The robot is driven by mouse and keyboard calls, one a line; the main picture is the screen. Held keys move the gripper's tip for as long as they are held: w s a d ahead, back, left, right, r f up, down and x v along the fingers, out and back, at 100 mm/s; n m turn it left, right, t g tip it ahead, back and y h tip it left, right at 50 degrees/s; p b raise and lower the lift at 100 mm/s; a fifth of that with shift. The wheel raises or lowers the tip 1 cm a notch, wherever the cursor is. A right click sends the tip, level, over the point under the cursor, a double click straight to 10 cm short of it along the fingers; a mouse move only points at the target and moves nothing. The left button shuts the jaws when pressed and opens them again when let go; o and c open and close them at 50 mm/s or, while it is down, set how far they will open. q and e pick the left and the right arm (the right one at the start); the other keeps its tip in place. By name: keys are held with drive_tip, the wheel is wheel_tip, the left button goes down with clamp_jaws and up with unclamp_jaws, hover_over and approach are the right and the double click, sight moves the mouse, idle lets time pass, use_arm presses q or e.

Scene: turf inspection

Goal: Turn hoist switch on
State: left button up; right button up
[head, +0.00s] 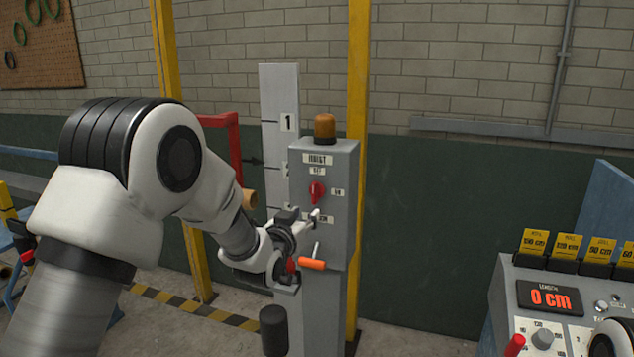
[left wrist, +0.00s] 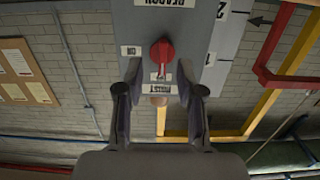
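The hoist switch is a red rotary knob (head: 317,191) on the front of a grey hoist box (head: 345,165). An OFF label sits above it and an ON label to its right. The knob looks roughly upright, toward OFF. In the left wrist view, which is upside down, the knob (left wrist: 162,51) shows between and beyond the fingertips. My left gripper (head: 303,219) is just below and in front of the knob in the head view. Its fingers (left wrist: 160,72) are open and empty; contact with the knob is not visible. My right gripper is not in view.
An orange beacon (head: 324,127) tops the box. An orange-handled lever (head: 312,263) sticks out below the knob, close to my left gripper. A yellow post (head: 358,75) stands behind. A console (head: 530,320) with a red "0 cm" display is at lower right.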

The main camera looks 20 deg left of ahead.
use_arm(q)
drive_tip(key=t, duration=0.1)
approach(313, 187)
drive_tip(key=w+r, duration=0.1)
drive_tip(key=w, duration=0.1)
drive_tip(key=w+p, duration=0.1)
drive_tip(key=w, duration=0.1)
drive_tip(key=w+p, duration=0.1)
drive_tip(key=w, duration=0.1)
drive_tip(key=w+p, duration=0.1)
drive_tip(key=w, duration=0.2)
drive_tip(key=shift+w+d+f+p, duration=0.1)
drive_tip(key=shift+d+f+p, duration=0.15)
drive_tip(key=shift+d+p, duration=0.1)
drive_tip(key=shift+w, duration=0.35)
drive_tip(key=shift+s+a, duration=0.15)
drive_tip(key=shift+a, duration=0.15)
drive_tip(key=shift+d+f, duration=0.1)
clamp_jaws()
